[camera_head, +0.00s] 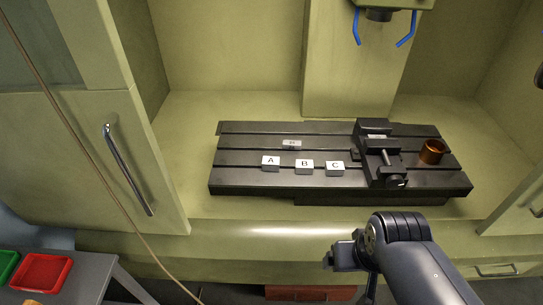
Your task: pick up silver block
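Several small silver-grey blocks sit on the black slotted machine table (235,181). Block A (270,167), block B (304,170) and block C (335,172) stand in a row near its front, each with a white lettered top. A flatter silver block (291,145) with a small unreadable mark lies behind them. Which one is meant by the silver block, I cannot tell. My gripper (346,256) is in front of the table, below and apart from the blocks. Its fingers are too dark and small to tell open from shut.
A black vise (371,160) stands right of the blocks, and an orange-brown ring (432,151) is at its right. Blue nozzles (405,30) hang above. A door with a metal handle (127,168) is open at left. A red tray (41,272) is at lower left.

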